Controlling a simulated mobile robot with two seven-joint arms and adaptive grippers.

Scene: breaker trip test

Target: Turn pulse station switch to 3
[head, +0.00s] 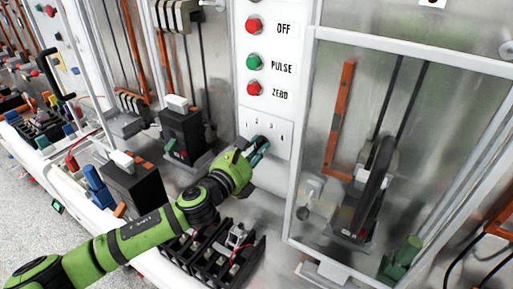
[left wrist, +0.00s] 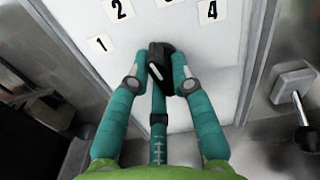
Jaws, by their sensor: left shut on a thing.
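The pulse station switch is a black knob (left wrist: 160,62) on a white plate (left wrist: 185,110). My left gripper (head: 260,146) is at the numbered plate below the buttons in the head view. Its teal fingers (left wrist: 160,80) are shut around the knob in the left wrist view. A pale mark shows on the knob, but I cannot tell which number it points to. My right gripper is not in view.
Red OFF (head: 253,25), green PULSE (head: 254,61) and red ZERO (head: 254,88) buttons sit above the plate. A framed clear cabinet door (head: 420,45) stands to the right. Black breaker units (head: 183,132) stand to the left, and a black rack (head: 215,260) lies below my arm.

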